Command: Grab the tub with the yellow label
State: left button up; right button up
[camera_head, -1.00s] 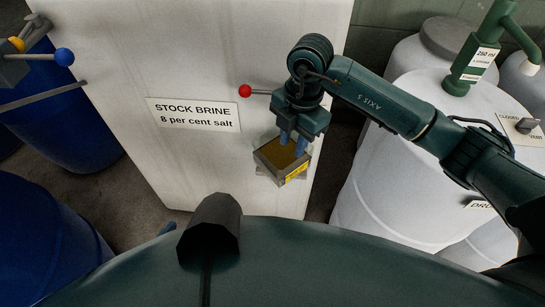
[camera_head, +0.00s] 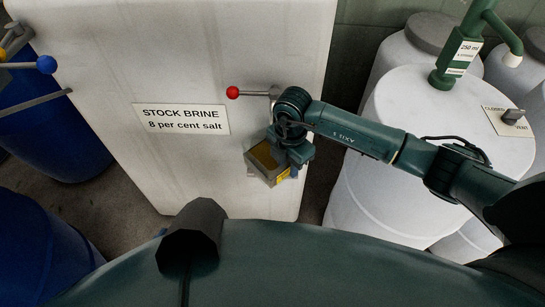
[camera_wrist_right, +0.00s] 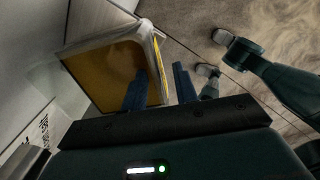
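The tub (camera_head: 261,168) is a small grey square box with amber contents and a yellow label (camera_head: 283,175) on its side. It stands against the lower front of the white brine tank, tilted in the picture. My right gripper (camera_head: 290,160) is over the tub's right side. In the right wrist view, the tub (camera_wrist_right: 105,70) is at upper left. There the fingers of my right gripper (camera_wrist_right: 160,85) are apart, one over the tub's inside and one outside, with the tub's wall between them. A gap seems to show beside the wall. My left gripper is not in view.
The white tank bears a "STOCK BRINE" sign (camera_head: 181,119) and a red-knobbed lever (camera_head: 233,92) just above the tub. A white drum (camera_head: 385,185) with a green pump (camera_head: 465,50) stands right. Blue drums (camera_head: 40,240) stand left.

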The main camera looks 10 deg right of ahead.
jog(key=shift+f, duration=0.55)
grip_shut()
jog(key=shift+r, duration=0.15)
dwell(0.9)
